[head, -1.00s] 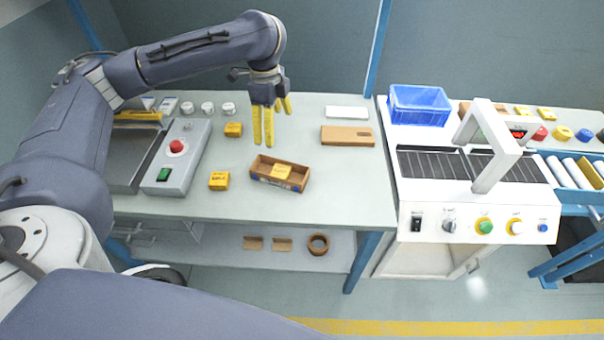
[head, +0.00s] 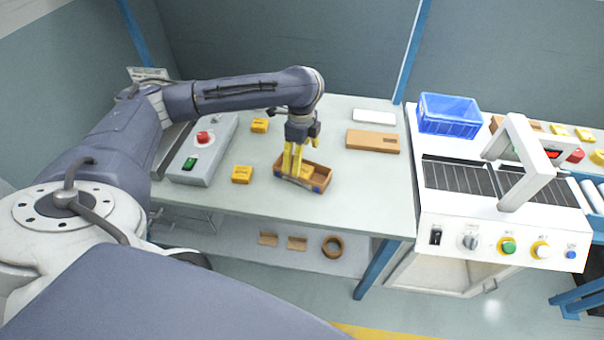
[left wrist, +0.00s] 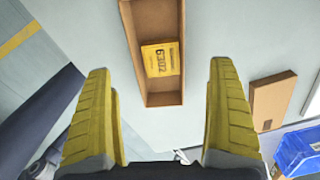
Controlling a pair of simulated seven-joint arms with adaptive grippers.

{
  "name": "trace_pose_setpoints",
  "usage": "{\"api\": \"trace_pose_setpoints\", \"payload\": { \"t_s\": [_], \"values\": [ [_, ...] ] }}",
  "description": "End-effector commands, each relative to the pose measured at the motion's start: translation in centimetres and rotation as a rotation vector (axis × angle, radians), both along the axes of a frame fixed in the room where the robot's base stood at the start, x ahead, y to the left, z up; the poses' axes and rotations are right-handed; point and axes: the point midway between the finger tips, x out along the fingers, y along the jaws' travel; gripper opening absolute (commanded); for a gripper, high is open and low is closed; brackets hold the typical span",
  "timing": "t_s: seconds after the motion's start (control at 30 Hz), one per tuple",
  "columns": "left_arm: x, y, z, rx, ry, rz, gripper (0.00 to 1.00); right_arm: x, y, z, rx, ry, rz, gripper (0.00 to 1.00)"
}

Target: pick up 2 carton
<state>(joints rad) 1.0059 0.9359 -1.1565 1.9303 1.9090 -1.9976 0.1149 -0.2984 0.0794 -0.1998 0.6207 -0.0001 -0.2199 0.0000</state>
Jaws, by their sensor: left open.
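A yellow carton (left wrist: 160,58) marked 6302 lies inside an open brown tray (left wrist: 134,18) in the left wrist view. The same tray (head: 322,172) stands on the bench in the head view, where the gripper mostly hides the carton in it. Two more yellow cartons lie on the bench left of the tray, one farther back (head: 260,125) and one nearer (head: 242,174). My left gripper (head: 291,174) is open, fingers pointing down, over the tray. My right gripper is not in view.
A grey control box (head: 200,150) with red and green buttons stands left. A flat brown box (head: 373,140) and a white slab (head: 374,117) lie behind right. A blue bin (head: 449,115) and a white conveyor machine (head: 505,230) are to the right. The bench front is clear.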

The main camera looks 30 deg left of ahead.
Motion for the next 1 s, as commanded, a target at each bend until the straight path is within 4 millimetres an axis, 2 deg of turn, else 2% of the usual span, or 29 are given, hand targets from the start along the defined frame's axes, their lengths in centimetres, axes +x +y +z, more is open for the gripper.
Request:
{"api": "trace_pose_setpoints", "payload": {
  "t_s": [0.1,0.37,0.8,1.0],
  "values": [
    [0.0,0.0,-0.9,0.0,0.001,0.001,0.91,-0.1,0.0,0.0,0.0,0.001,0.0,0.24],
    [-0.1,-0.1,-1.8,0.0,0.001,0.0,0.91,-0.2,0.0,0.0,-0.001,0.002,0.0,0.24],
    [-0.2,-0.3,-6.0,-0.001,0.002,0.002,0.91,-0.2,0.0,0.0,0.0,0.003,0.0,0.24],
    [-0.2,-0.3,-6.6,0.0,0.0,0.001,0.91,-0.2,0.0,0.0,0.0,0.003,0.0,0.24]
  ]
}}
